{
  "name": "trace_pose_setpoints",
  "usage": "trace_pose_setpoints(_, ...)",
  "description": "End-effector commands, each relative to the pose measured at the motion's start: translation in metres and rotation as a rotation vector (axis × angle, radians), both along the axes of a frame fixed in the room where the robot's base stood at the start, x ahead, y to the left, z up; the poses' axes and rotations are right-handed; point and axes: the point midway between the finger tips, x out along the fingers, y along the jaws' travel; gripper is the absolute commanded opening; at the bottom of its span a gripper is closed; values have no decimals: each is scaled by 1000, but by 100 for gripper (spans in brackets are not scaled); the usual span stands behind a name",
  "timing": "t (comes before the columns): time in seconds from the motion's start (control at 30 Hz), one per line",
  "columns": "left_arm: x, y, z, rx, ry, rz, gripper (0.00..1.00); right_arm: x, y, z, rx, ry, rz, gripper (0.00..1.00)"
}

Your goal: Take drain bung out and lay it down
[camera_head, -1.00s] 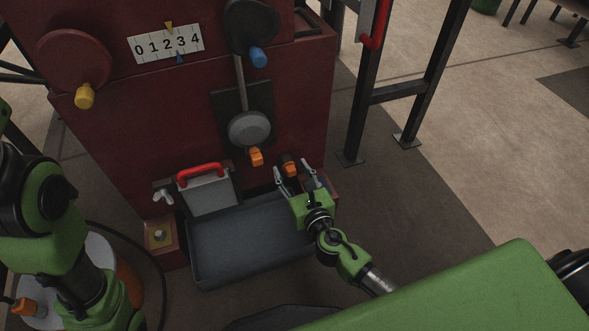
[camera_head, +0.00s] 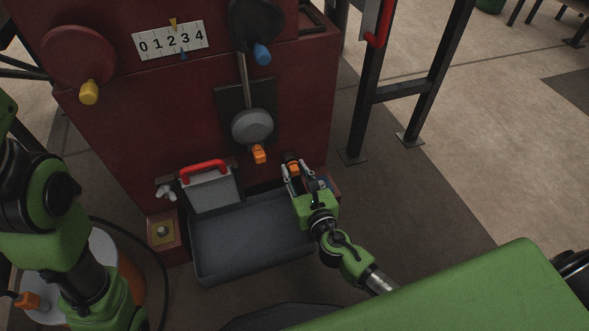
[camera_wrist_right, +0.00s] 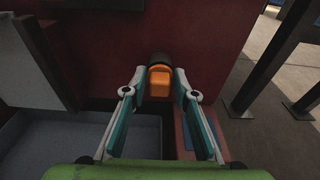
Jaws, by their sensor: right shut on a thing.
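The drain bung (camera_head: 293,168) has an orange grip and a dark collar. It sits at the lower front of the dark red press, above the right end of the grey tray (camera_head: 240,268). My right gripper (camera_head: 292,170) is shut on its orange grip. In the right wrist view the orange bung (camera_wrist_right: 159,80) lies between the fingertips, with its dark round collar against or close to the red wall. I cannot tell how deep it is seated. My left arm (camera_head: 50,215) shows at the left, but its gripper is not in view.
A grey plate with a red handle (camera_head: 203,170) stands behind the tray. An orange-tipped lever (camera_head: 259,154) hangs just above and left of the bung. A small ledge (camera_head: 325,185) is right of the tray. A dark metal frame (camera_head: 400,92) stands to the right.

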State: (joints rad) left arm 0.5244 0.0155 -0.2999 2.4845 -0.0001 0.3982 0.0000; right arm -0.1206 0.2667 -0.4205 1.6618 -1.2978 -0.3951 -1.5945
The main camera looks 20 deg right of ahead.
Motion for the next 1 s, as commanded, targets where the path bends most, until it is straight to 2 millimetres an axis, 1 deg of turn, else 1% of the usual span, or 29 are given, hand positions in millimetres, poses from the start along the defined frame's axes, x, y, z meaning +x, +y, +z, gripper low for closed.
trace_pose_setpoints(0.7,0,0,0,0,0,0,47,-22,-1,0,-1,0,-1,1)
trace_pose_setpoints(1.0,1,0,0,1,1,0,47,-23,-1,0,-1,0,-1,1)
